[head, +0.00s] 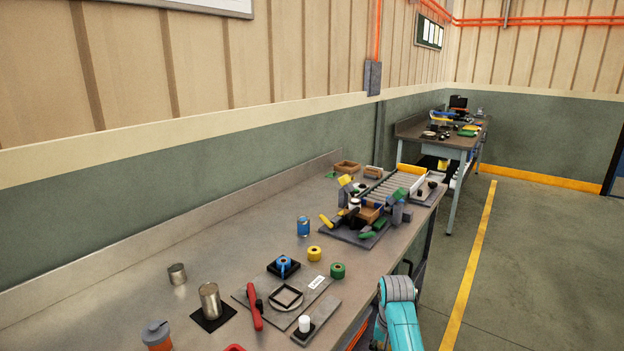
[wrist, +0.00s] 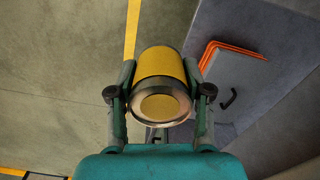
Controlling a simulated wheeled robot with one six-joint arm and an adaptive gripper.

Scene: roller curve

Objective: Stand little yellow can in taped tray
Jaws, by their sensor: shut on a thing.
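In the wrist view my gripper (wrist: 160,78) is shut on a small yellow can (wrist: 161,62) with metal rims. One finger lies on each side of the can, and one round end faces the camera. The floor lies behind the can in this view. In the head view my teal arm shows at the lower right, beside the bench; the gripper and can do not show there. Small brown trays (head: 347,167) and (head: 371,214) sit around the roller conveyor (head: 387,190). I cannot make out tape on either, so I cannot tell which is the taped tray.
The long bench (head: 240,240) holds a blue can (head: 303,226), yellow tape roll (head: 314,254), green roll (head: 338,271), metal can (head: 210,300), red-handled tool (head: 254,306) and orange-grey bottle (head: 157,336). Coloured blocks crowd the conveyor's near end. A second cluttered bench (head: 460,142) stands farther back. Floor at right is clear.

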